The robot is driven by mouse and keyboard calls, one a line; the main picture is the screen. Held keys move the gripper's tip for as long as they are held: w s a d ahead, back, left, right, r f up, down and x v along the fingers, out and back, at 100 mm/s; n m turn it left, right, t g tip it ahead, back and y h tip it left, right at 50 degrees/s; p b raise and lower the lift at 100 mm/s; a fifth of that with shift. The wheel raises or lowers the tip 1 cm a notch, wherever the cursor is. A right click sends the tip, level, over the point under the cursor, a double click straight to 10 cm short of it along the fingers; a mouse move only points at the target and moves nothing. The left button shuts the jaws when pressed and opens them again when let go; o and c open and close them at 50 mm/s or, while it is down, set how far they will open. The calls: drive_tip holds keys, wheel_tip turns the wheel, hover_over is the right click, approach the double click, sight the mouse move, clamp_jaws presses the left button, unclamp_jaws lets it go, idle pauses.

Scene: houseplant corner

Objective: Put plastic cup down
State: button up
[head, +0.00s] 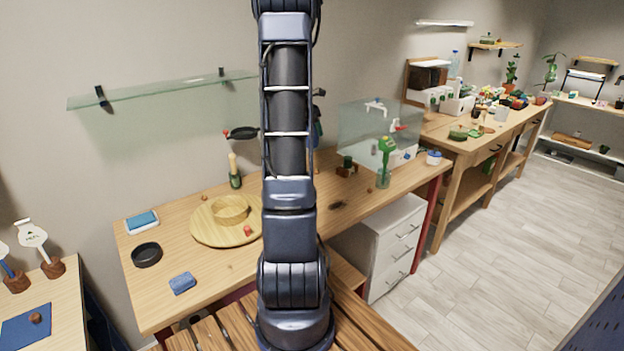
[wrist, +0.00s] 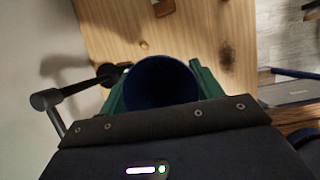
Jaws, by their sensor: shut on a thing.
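The plastic cup (wrist: 163,86) is dark blue, and I look into its round open mouth in the wrist view. My gripper (wrist: 160,76) is shut on it, with one green finger on each side of the cup. A wooden tabletop (wrist: 215,28) lies beyond the cup in the wrist view. The cup's base is hidden, so I cannot tell whether it touches the wood. In the head view my arm hides the gripper and I cannot make out the cup. The wooden table (head: 225,270) stands behind my arm there.
A glass shelf (head: 165,88) hangs above. A black rod-like thing (wrist: 75,92) is close left of my gripper.

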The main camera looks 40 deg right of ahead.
wheel_tip(320, 180, down, 19)
drive_tip(key=shift+r, duration=0.15)
idle(0.5)
drive_tip(key=o, duration=1)
